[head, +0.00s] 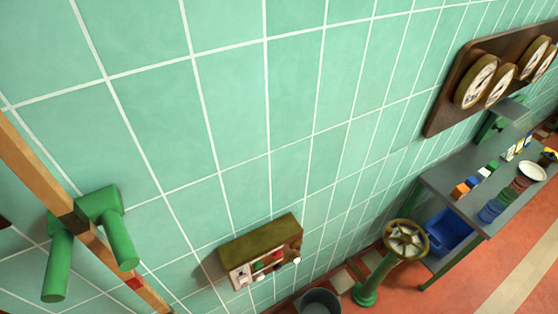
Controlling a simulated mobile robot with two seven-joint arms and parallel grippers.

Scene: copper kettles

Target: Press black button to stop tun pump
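A small control box (262,238) with an olive-brown top is fixed low on the tiled wall, below the middle of the head view. Its pale front panel faces down and away, so I see it at a steep slant. Small red, green and dark buttons show on that panel, and a white round knob (297,260) is at its right end. The buttons are too small for me to tell surely which one is the black button or whether it is pressed. Neither of my grippers shows in the head view.
A green two-pronged fitting (98,220) on a wooden bar is at left. Below and right of the box are a dark bucket (319,302) and a valve wheel (405,239) on a green stand. A grey table (462,208) with small items stands right, below wall gauges (476,81).

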